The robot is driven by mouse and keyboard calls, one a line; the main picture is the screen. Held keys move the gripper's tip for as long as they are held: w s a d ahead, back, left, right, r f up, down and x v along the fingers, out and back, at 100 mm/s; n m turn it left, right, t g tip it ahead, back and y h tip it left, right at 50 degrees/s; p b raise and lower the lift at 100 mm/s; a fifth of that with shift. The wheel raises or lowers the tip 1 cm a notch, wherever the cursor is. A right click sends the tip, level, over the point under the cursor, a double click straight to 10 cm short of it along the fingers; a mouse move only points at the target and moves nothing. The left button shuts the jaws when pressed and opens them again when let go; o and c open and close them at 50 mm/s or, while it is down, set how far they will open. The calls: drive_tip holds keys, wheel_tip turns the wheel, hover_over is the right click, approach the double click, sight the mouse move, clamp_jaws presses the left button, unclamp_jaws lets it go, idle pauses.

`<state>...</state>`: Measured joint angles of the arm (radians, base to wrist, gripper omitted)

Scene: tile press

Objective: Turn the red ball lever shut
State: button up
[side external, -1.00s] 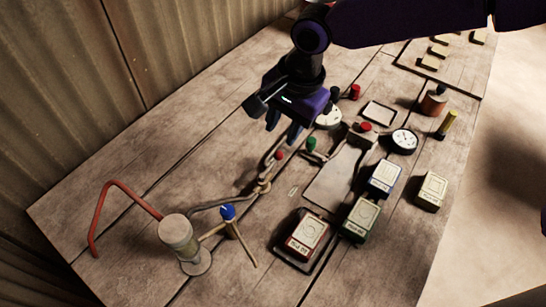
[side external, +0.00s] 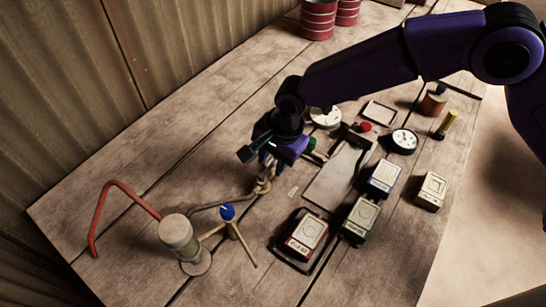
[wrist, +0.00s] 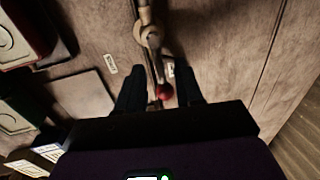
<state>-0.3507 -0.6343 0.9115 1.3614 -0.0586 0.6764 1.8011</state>
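The red ball lever (wrist: 164,91) shows in the wrist view as a red ball at the end of a thin arm. The arm runs from a brass-coloured pipe fitting (wrist: 150,38), which also shows in the side view (side external: 263,186). My gripper (wrist: 161,85) is open, with one dark finger on each side of the red ball and a gap to both. In the side view my gripper (side external: 268,168) is low over the pipe fitting and hides the red ball. A green ball (side external: 311,144) shows just right of my gripper.
Labelled blocks in red (side external: 306,233), green (side external: 360,217) and blue (side external: 384,178) lie to the right. A round gauge (side external: 404,140) is further back. The left part of the bench is mostly clear.

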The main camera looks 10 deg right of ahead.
clamp_jaws()
idle(1.4)
